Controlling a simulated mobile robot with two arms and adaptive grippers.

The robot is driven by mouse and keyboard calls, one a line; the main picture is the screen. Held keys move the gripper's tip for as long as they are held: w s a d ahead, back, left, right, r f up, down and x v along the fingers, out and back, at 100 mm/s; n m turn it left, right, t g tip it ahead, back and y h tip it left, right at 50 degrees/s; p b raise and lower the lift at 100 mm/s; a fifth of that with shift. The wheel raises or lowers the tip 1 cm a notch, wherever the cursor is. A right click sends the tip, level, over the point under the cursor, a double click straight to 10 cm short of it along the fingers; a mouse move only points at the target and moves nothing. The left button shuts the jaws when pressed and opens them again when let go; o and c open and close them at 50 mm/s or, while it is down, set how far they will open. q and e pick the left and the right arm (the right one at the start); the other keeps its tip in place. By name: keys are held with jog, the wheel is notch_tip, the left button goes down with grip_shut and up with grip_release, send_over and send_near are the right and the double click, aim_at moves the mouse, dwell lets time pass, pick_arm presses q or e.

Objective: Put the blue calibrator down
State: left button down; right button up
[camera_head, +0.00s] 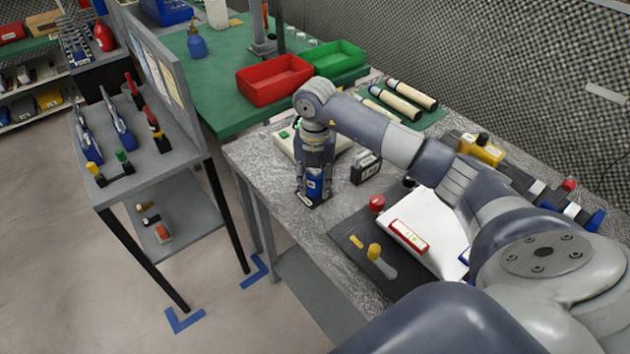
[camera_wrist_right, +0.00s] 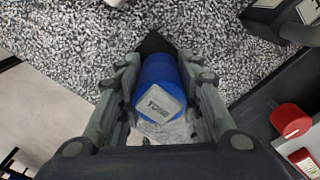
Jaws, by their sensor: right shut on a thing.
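The blue calibrator (camera_head: 314,187) is a small blue cylinder with a pale label. My right gripper (camera_head: 313,196) is shut on it at the near left edge of the grey speckled worktop (camera_head: 262,157). In the right wrist view the calibrator (camera_wrist_right: 158,92) sits between the two fingers (camera_wrist_right: 160,105), its label facing the camera. It looks roughly upright. I cannot tell whether its base touches the worktop. My left gripper is not in view.
A black device (camera_head: 366,168) stands just right of the gripper. Red (camera_head: 274,80) and green (camera_head: 335,59) bins stand behind. A grey cart (camera_head: 160,165) stands left across a gap.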

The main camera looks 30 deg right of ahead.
jog(key=shift+f, duration=0.1)
jog(key=o, duration=1.1)
jog(key=shift+c, duration=0.2)
notch_tip(320, 180, up, 11)
jog(key=shift+r+b, duration=0.2)
jog(key=shift+b, duration=0.55)
jog(key=shift+r, duration=0.45)
